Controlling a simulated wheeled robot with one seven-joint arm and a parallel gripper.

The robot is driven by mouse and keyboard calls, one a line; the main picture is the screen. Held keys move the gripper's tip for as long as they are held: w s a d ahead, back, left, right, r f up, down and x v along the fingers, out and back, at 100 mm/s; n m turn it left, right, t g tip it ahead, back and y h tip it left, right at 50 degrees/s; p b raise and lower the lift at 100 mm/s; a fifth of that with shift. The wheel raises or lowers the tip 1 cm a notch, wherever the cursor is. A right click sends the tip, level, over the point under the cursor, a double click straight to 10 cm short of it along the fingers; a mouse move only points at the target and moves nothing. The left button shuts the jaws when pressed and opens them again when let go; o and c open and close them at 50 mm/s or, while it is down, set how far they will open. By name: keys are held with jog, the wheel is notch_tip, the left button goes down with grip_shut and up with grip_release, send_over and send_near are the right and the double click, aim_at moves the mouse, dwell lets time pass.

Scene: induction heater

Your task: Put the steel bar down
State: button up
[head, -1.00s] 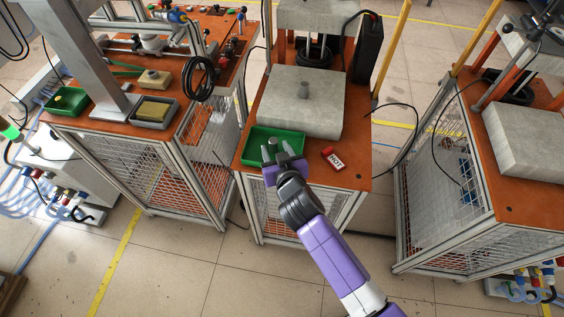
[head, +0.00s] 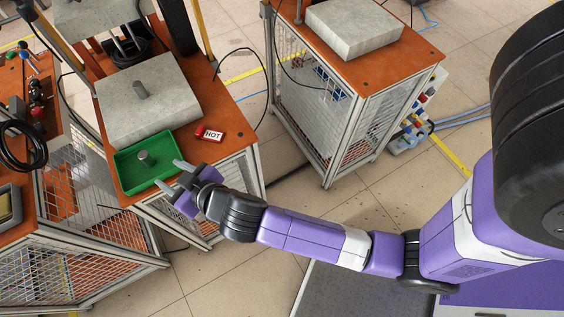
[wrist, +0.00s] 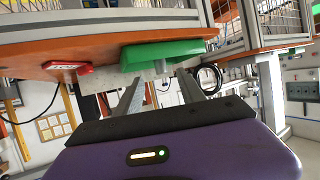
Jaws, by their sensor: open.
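The steel bar (head: 146,158), a short grey cylinder, stands in the green tray (head: 126,173) on the orange bench top. In the wrist view the bar (wrist: 160,66) shows beyond my fingertips, against the green tray (wrist: 185,50). My gripper (head: 170,176) is open and empty, just off the tray's near right corner. Its two fingers are spread in the wrist view (wrist: 160,80), with nothing between them.
A grey block (head: 165,102) with a grey stub on top stands behind the tray. A red and white HOT sign (head: 209,134) lies to the tray's right. Another bench (head: 395,55) stands at the upper right. Open floor (head: 370,190) lies between the benches and my body.

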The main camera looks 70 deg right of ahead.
jog(key=s+f+n+y, duration=0.1)
jog(key=s+f, duration=0.1)
jog(key=s, duration=0.8)
jog(key=s+r, duration=0.4)
jog(key=s, duration=0.3)
jog(key=s+d+r+t, duration=0.1)
jog(key=s+r, duration=0.3)
jog(key=s, duration=0.3)
jog(key=s+d+r+y, duration=0.1)
jog(key=s+r, duration=0.3)
jog(key=s, duration=0.3)
jog(key=shift+s+r+n+t, duration=0.35)
jog(key=shift+n+t, duration=0.05)
jog(key=shift+f+b, duration=0.55)
jog(key=shift+c, duration=0.3)
